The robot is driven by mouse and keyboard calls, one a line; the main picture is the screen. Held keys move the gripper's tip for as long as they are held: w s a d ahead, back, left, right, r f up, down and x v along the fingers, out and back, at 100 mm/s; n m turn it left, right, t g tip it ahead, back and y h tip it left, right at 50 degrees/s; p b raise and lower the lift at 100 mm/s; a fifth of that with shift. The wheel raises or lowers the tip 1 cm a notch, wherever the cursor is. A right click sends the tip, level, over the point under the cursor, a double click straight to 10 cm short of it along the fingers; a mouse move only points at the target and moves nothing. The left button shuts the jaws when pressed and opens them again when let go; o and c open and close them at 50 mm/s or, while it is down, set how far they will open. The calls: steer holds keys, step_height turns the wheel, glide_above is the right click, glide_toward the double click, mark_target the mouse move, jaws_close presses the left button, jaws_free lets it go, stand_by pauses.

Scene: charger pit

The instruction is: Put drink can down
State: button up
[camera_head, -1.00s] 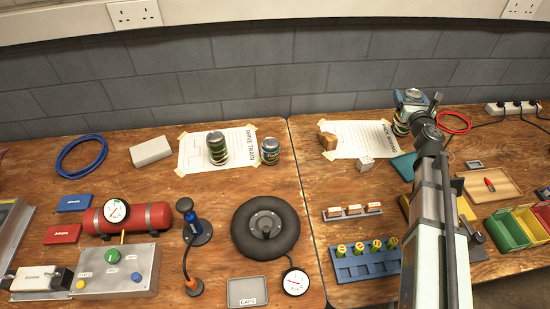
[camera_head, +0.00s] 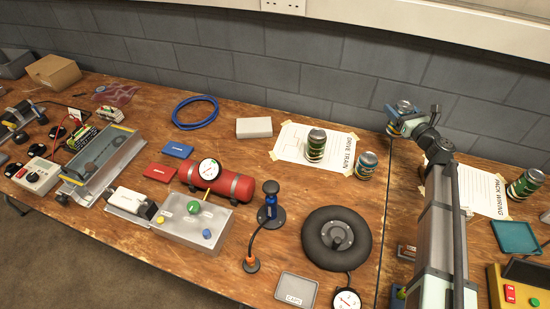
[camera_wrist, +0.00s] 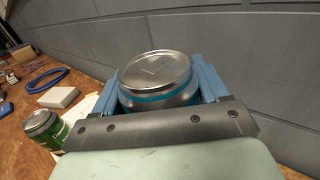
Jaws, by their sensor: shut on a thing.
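In the wrist view, a drink can (camera_wrist: 158,74) with a silver lid and light blue band sits between the blue fingers of my gripper (camera_wrist: 158,92). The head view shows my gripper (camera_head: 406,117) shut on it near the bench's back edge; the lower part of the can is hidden. A green can (camera_head: 315,146) stands on the paper sheet marked DRIVE TRAIN (camera_head: 292,141). A blue and yellow can (camera_head: 366,165) stands just right of that sheet. Another green can (camera_head: 526,183) is by the PACK WIRING sheet (camera_head: 482,193). The wrist view shows a green can (camera_wrist: 42,127) at left.
A white box (camera_head: 254,128) and blue cable coil (camera_head: 195,112) lie left of the DRIVE TRAIN sheet. A black ring (camera_head: 337,239) and red cylinder (camera_head: 222,182) lie in front. A grey block wall (camera_head: 300,80) stands behind the bench. My arm hides part of the right bench.

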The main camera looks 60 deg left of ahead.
steer(key=s+a+n+g, duration=0.2)
steer(key=s+a+g, duration=0.1)
steer(key=s+a, duration=0.25)
steer(key=shift+w+f, duration=0.15)
steer(key=shift+f, duration=2.35)
steer(key=shift+w+f, duration=0.15)
steer(key=shift+f, duration=2.35)
steer(key=o, duration=1.3)
steer(key=shift+f, duration=0.1)
steer(key=shift+o, duration=0.2)
steer(key=d, duration=1.2)
